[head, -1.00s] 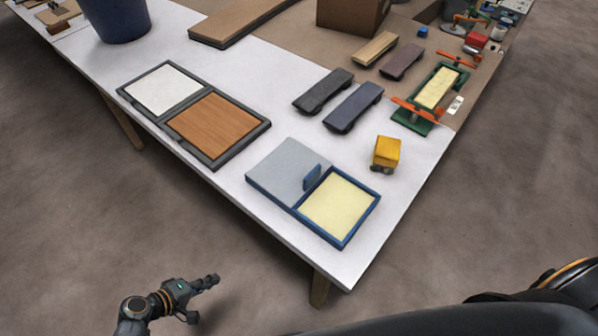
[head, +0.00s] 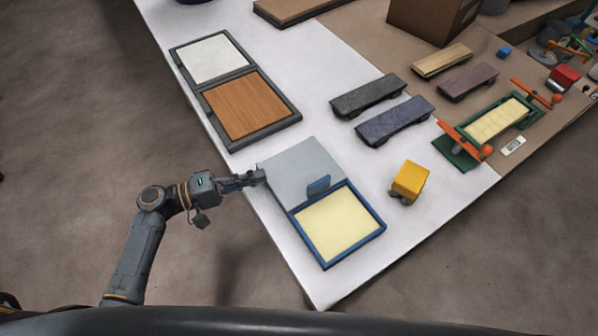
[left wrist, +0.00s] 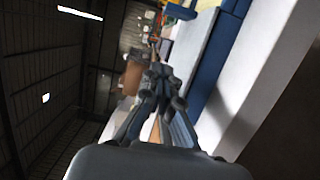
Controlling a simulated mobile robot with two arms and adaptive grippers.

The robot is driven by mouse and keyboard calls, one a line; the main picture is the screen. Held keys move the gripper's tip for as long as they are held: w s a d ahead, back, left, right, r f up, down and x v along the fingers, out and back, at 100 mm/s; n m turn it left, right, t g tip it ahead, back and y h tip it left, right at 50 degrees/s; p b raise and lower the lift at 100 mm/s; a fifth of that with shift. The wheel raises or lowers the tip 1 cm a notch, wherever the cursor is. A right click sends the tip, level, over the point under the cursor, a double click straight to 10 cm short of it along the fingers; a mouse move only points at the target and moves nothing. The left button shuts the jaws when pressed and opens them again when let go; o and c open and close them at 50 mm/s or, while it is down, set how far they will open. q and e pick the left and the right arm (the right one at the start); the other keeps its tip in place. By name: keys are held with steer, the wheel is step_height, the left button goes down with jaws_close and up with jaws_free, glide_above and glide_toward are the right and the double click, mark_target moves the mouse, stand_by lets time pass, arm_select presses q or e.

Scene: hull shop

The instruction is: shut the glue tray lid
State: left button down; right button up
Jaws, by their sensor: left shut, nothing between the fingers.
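The glue tray (head: 377,226) is blue with a pale yellow fill and sits near the front corner of the white table. Its grey lid (head: 298,168) is open, folded back on the far left side of the tray, with a small upright blue tab (head: 318,187) near the tray. My left gripper (head: 258,178) is shut and empty at the left edge of the lid. I cannot tell whether it touches the lid. In the left wrist view the fingers (left wrist: 165,85) show close together, with a blue edge (left wrist: 213,58) to their right. My right gripper is not in view.
A dark-framed case (head: 232,145) with white and wood panels lies behind on the left. A yellow block (head: 411,178) stands right of the tray. Two dark sanding blocks (head: 367,95) (head: 395,121) and a green clamp fixture (head: 456,154) lie farther back. White table (head: 345,280) is bare in front.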

mark_target(304, 189)
arm_select(q)
steer(key=p+x, duration=0.1)
steer(key=x, duration=0.3)
steer(key=shift+d+r, duration=0.15)
steer(key=shift+r, duration=0.05)
steer(key=p+x, duration=0.1)
steer(key=x, duration=0.4)
steer(key=shift+w+d+p, duration=0.1)
steer(key=shift+d+p, duration=0.1)
steer(key=shift+p, duration=0.15)
steer(key=s+d+p, duration=0.1)
steer(key=s+d, duration=0.1)
steer(key=shift+s+f+p, duration=0.1)
steer(key=shift+s+p, duration=0.25)
steer(key=shift+s, duration=0.05)
steer(key=shift+s+d, duration=0.1)
steer(key=shift+s, duration=0.2)
steer(key=shift+f, duration=0.1)
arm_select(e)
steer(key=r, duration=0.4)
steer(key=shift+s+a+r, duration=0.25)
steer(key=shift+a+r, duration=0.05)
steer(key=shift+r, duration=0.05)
